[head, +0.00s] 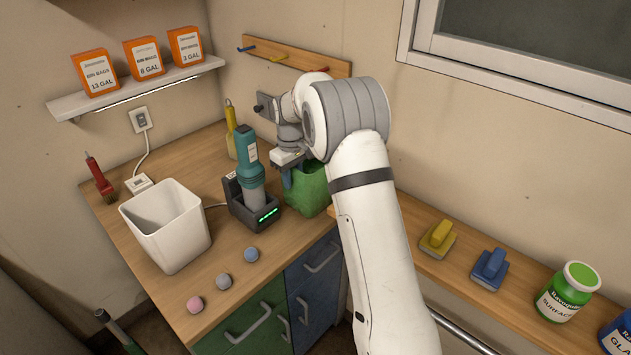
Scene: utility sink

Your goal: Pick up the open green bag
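The green bag (308,191) stands on the wooden counter near the corner, behind my arm. Its front and left side show; my arm hides its right part and most of its top opening. My gripper (288,177) points down at the bag's upper left edge. A blue-grey finger overlaps the rim there. I cannot tell whether the fingers are apart or closed on the bag's edge.
A teal handheld device (249,166) in its dark dock (248,214) stands close left of the bag. Brushes (437,240) and jars (566,294) line the right ledge.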

